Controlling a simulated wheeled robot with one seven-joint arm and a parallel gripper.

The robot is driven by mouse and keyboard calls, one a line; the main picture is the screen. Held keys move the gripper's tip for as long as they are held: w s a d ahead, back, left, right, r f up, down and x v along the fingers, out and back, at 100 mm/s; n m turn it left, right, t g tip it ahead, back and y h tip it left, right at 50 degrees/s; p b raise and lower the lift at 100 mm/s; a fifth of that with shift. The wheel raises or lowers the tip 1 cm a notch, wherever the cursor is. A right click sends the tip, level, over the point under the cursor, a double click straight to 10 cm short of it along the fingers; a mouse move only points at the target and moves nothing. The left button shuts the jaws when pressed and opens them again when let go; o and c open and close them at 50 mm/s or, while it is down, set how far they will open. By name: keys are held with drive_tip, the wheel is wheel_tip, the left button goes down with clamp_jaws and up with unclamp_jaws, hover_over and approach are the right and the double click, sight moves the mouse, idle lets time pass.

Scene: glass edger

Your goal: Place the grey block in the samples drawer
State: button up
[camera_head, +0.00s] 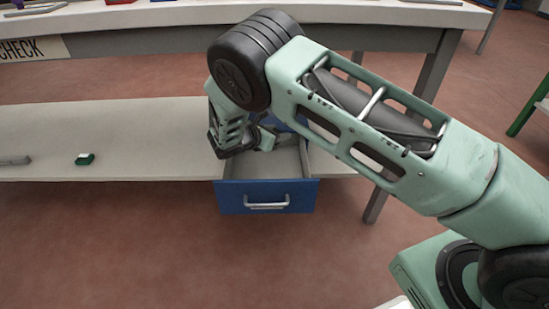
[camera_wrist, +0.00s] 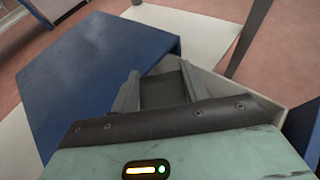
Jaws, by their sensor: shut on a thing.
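The samples drawer (camera_head: 267,195) stands open under the bench, with a blue front, a silver handle and a pale grey inside. My gripper (camera_head: 268,141) reaches down at the drawer's back part, and my arm hides part of the opening. In the wrist view my gripper (camera_wrist: 158,82) has its two fingers closed on a dark grey block (camera_wrist: 164,90). The block lies over or within the drawer's pale interior (camera_wrist: 232,88); I cannot tell whether it touches the bottom. The block cannot be made out in the head view.
The blue drawer housing (camera_wrist: 95,75) is close beside the fingers in the wrist view. The bench top (camera_head: 170,14) runs above, with a leg (camera_head: 376,205) right of the drawer.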

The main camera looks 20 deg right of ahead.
wheel_tip(320, 180, down, 8)
drive_tip(key=b, duration=0.2)
drive_tip(key=shift+f+b, duration=0.25)
drive_tip(key=shift+b, duration=0.05)
drive_tip(key=shift+w+d+f+b, duration=0.2)
drive_tip(key=shift+w+b, duration=0.3)
drive_tip(key=shift+w, duration=0.15)
drive_tip(key=shift+w+d+f+b, duration=0.2)
drive_tip(key=shift+w+b, duration=0.3)
drive_tip(key=shift+w, duration=0.1)
drive_tip(key=shift+w+d+f+b, duration=0.2)
drive_tip(key=shift+w+b, duration=0.3)
drive_tip(key=shift+w, duration=0.15)
drive_tip(key=shift+f+b, duration=0.35)
drive_tip(key=shift+f, duration=0.3)
drive_tip(key=o, duration=1)
drive_tip(key=shift+r, duration=0.15)
